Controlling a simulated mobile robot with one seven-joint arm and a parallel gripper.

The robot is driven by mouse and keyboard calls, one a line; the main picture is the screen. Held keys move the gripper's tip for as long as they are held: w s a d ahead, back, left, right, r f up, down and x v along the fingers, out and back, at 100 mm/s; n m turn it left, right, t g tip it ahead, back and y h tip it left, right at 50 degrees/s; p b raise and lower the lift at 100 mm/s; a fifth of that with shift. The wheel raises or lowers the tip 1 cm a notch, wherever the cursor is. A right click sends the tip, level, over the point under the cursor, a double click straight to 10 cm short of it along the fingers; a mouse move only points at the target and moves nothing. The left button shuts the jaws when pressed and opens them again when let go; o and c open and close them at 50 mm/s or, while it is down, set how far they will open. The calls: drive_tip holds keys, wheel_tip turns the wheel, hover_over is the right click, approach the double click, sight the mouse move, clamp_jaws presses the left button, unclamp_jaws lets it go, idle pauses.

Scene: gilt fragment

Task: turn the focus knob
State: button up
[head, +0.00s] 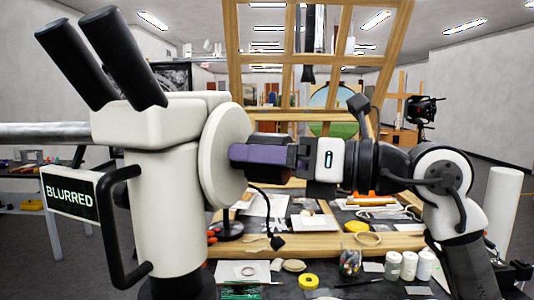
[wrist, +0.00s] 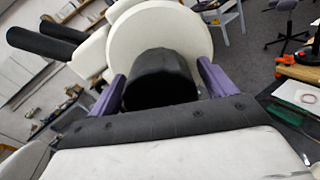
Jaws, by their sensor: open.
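The focus knob (wrist: 160,80) is a thick black cylinder standing out from a round white disc (wrist: 158,32). My gripper (wrist: 161,72) is open, with one purple finger on each side of the knob and a gap showing beside it. In the head view my gripper (head: 243,160) reaches in from the right, its fingertips close to the white disc (head: 225,155). A purple finger covers most of the knob there. The microscope (head: 168,205) is white with two black eyepieces (head: 105,60). A sign on its left reads BLURRED (head: 70,194).
A black handle (head: 115,230) juts from the microscope's front. Below my arm, a cluttered bench holds white bottles (head: 409,265), a jar (head: 350,262) and yellow tape rolls (head: 309,281). A wooden frame (head: 385,70) rises behind.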

drive_tip(key=c, duration=1)
drive_tip(key=shift+m, duration=0.3)
drive_tip(key=m+b, duration=0.1)
drive_tip(key=m, duration=0.1)
drive_tip(key=shift+m, duration=0.3)
drive_tip(key=shift+m+b, duration=0.5)
drive_tip(key=shift+m, duration=0.8)
drive_tip(key=o, duration=1)
